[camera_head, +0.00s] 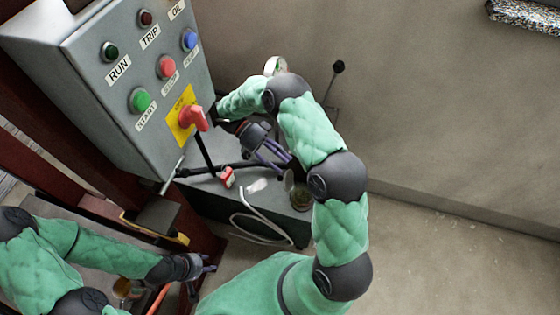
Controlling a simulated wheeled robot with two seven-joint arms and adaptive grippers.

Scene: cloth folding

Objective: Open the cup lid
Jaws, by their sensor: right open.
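No cup or lid can be made out with certainty. A small round greenish item (301,197), perhaps a glass or cup, sits at the right edge of the low grey cabinet, partly behind my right arm. My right gripper (277,158) is open above the cabinet, up and left of that item, with its bluish fingers pointing down and right. My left gripper (207,268) is low at the left, in front of the cabinet; its fingers are small and dark, and their opening is unclear. An amber item (123,288) shows partly beneath my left arm.
The low cabinet (207,203) carries a red-and-white item (227,177) and a white cable (243,222). Floor at right (450,250) is clear.

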